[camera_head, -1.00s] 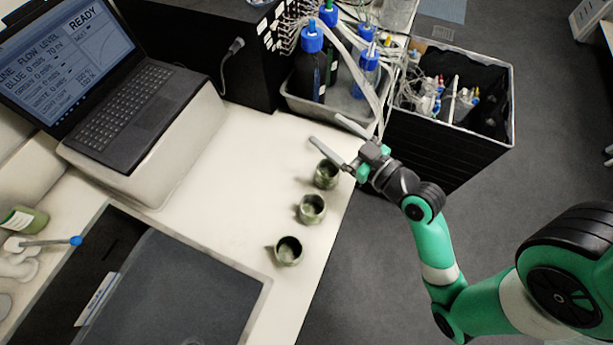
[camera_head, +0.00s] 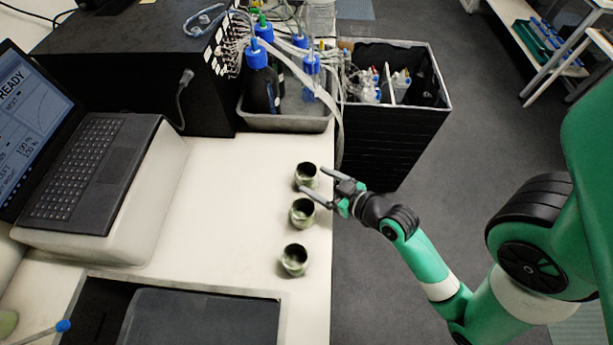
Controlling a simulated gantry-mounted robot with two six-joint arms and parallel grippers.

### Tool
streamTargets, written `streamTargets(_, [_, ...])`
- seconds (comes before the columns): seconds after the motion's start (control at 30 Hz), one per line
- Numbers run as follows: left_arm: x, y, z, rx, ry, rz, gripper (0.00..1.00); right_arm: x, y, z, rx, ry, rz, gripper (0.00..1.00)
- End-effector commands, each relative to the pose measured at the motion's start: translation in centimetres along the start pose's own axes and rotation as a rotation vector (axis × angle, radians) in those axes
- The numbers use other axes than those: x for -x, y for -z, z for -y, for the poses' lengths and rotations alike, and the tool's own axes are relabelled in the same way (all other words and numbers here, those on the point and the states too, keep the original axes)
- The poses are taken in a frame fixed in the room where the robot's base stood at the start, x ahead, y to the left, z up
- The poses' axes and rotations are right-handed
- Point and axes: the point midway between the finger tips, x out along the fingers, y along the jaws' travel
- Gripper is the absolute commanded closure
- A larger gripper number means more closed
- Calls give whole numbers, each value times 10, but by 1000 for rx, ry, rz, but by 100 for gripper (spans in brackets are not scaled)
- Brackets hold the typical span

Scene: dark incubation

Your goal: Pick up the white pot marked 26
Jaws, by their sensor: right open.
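Three small greenish-grey pots stand upright in a row near the table's right edge: a far pot (camera_head: 306,175), a middle pot (camera_head: 302,212) and a near pot (camera_head: 294,260). I cannot read a number on any of them, so I cannot tell which is marked 26. My right gripper (camera_head: 312,182) reaches in from the right with its fingers spread and empty. Its fingertips are close to the far and middle pots; I cannot tell whether they touch. My left gripper is not in view.
A laptop (camera_head: 75,165) sits on a pale stand at the left. A grey tray (camera_head: 284,122) with blue-capped bottles stands behind the pots. A black bin (camera_head: 388,145) stands beyond the table edge. A dark recess with a lid (camera_head: 200,318) lies in front. The white tabletop (camera_head: 225,200) left of the pots is clear.

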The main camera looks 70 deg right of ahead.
Motion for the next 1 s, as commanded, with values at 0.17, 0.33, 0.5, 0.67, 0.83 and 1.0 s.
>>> streamTargets(0.17, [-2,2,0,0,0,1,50,-12,1,0,1,1,0,17])
streamTargets(0.33, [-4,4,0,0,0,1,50,-41,0,-1,1,1,0,17])
streamTargets(0.5, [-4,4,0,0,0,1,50,-52,-1,-1,1,0,1,17])
streamTargets(0.67, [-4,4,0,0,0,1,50,-52,-1,-1,0,0,1,18])
streamTargets(0.83, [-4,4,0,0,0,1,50,-52,-1,-1,0,-1,1,49])
streamTargets(1.0, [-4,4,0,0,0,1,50,-52,-1,-1,0,-1,1,80])
